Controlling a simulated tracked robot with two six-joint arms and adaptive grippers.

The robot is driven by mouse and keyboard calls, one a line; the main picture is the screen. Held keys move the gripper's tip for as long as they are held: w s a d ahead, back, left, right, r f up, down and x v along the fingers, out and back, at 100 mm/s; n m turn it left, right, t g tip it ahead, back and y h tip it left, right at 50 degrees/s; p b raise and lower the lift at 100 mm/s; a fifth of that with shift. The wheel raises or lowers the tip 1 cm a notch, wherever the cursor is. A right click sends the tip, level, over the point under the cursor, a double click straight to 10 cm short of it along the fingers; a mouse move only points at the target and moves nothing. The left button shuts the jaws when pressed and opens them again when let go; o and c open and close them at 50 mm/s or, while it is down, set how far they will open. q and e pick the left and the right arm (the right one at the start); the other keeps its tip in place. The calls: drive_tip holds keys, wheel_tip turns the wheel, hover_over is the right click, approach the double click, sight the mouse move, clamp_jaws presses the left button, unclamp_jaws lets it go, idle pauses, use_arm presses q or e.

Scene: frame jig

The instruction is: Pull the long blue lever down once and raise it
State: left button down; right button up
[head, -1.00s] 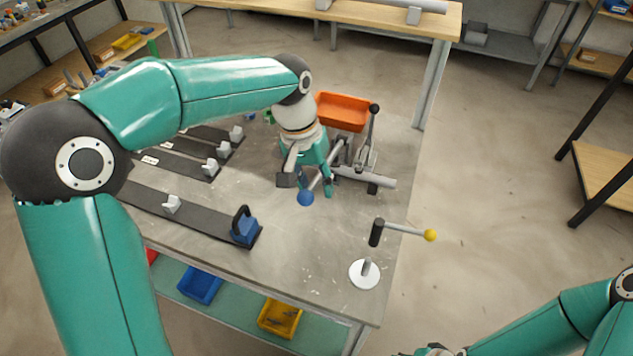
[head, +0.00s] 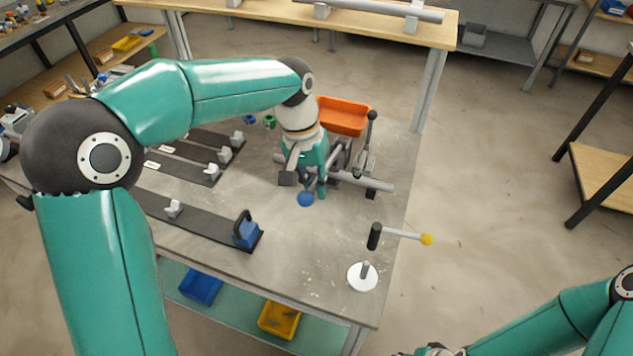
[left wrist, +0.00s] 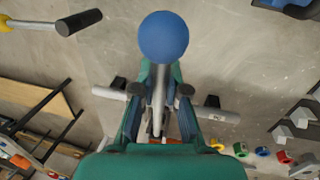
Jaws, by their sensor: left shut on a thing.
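The long blue lever ends in a blue ball (head: 305,199), low over the table beside the tube fixture. The ball also shows large in the left wrist view (left wrist: 164,37), with the grey lever shaft (left wrist: 158,100) running away behind it. My left gripper (head: 309,187) is shut on the lever shaft just behind the ball. In the left wrist view its fingers (left wrist: 160,92) stand on both sides of the shaft. Part of the shaft and the lever's pivot are hidden by the gripper and arm.
A black-knobbed upright lever (head: 371,135) and a grey tube (head: 365,181) stand close to my left gripper. An orange bin (head: 343,112) is behind. The front middle table is clear.

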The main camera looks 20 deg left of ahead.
use_arm(q)
drive_tip(key=r+p, duration=0.1)
drive_tip(key=p, duration=0.2)
drive_tip(key=w+r+g+p, duration=0.1)
drive_tip(key=r+p, duration=0.1)
drive_tip(key=w+r+g+p, duration=0.1)
drive_tip(key=p, duration=0.2)
drive_tip(key=shift+r+p, duration=0.3)
drive_tip(key=shift+r, duration=0.05)
drive_tip(key=shift+w+r+g, duration=0.2)
drive_tip(key=shift+w+g, duration=0.2)
drive_tip(key=shift+g, duration=0.2)
drive_tip(key=shift+w+r+g, duration=0.4)
drive_tip(key=shift+r+g, duration=0.05)
drive_tip(key=shift+r, duration=0.2)
drive_tip(key=shift+w+r+g, duration=0.4)
drive_tip(key=shift+r+g, duration=0.05)
drive_tip(key=shift+r, duration=0.15)
drive_tip(key=c, duration=1.2)
unclamp_jaws()
